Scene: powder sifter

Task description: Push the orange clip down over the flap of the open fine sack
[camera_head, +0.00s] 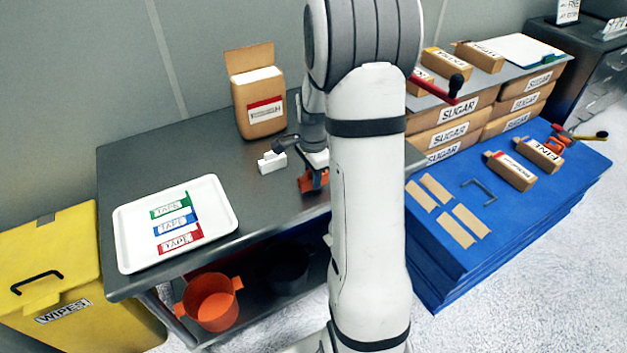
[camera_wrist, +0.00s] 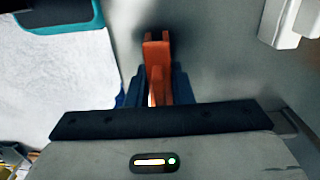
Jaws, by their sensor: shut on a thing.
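A brown open sack (camera_head: 262,108) stands upright at the back of the grey table, its flap (camera_head: 249,58) raised and white showing at its mouth. Its red-banded label is too small to read. My gripper (camera_head: 313,170) is to the right of and in front of the sack, over the table. It is shut on the orange clip (camera_head: 308,184), which is apart from the sack. In the wrist view, the clip (camera_wrist: 157,60) stands out between the dark blue fingers (camera_wrist: 155,88). The sack is not clearly seen in the wrist view.
A small white block (camera_head: 271,162) lies near my gripper. A white tray (camera_head: 125,246) with coloured tape labels is on the table's left. Stacked sugar sacks (camera_head: 445,134) and a blue platform (camera_head: 440,240) with small sacks stand right. A yellow wipes bin (camera_head: 60,250) is left.

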